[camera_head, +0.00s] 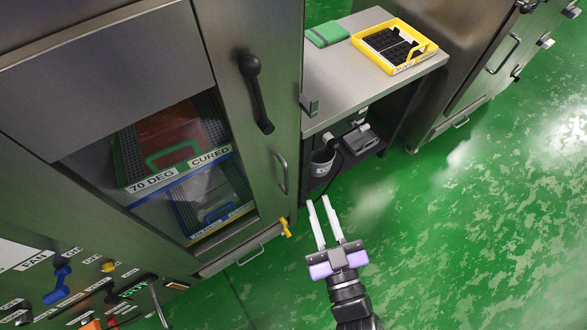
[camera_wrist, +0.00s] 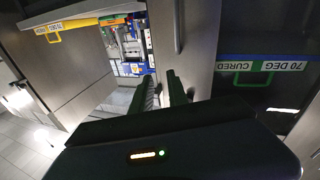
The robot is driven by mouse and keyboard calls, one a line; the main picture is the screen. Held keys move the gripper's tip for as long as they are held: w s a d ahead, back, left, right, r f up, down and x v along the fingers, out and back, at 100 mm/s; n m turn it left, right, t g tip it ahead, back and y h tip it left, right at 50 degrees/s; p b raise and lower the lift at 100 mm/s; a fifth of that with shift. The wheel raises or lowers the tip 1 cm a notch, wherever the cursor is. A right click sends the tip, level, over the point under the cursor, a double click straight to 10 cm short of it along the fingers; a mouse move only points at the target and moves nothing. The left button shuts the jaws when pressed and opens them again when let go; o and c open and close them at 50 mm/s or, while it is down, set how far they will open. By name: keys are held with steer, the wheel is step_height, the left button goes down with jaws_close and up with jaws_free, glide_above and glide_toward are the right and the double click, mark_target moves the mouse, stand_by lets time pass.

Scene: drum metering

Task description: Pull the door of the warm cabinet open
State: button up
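The warm cabinet (camera_head: 227,128) is a steel cabinet on the left in the head view. Its door looks shut. A window in it shows trays labelled "70 DEG" and "CURED". A black lever handle (camera_head: 256,93) is on the steel strip right of the window, with a slim vertical bar handle (camera_head: 281,172) lower down. A bar handle (camera_wrist: 178,27) also shows ahead of my fingers in the wrist view, where the label is upside down. My gripper (camera_head: 319,203) is open and empty, right of and apart from the bar handle; its fingers also show in the wrist view (camera_wrist: 160,78).
A steel bench (camera_head: 350,78) right of the cabinet bears a yellow tray (camera_head: 434,47) and a green pad (camera_head: 327,34). A small yellow part (camera_head: 285,228) sticks out at the cabinet's lower corner. Green floor (camera_head: 450,230) is free to the right.

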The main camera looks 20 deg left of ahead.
mark_target(287, 178)
steer(key=shift+g+y, duration=0.5)
steer(key=shift+g, duration=0.4)
steer(key=shift+w+a+f, duration=0.85)
steer(key=shift+w+a, duration=0.45)
steer(key=shift+a, duration=0.45)
steer(key=shift+w+a+f, duration=0.9)
steer(key=shift+w+a, duration=0.45)
steer(key=shift+a, duration=0.4)
steer(key=shift+w+a+f, duration=0.85)
steer(key=shift+w+a, duration=0.45)
steer(key=shift+a, duration=0.45)
jaws_close()
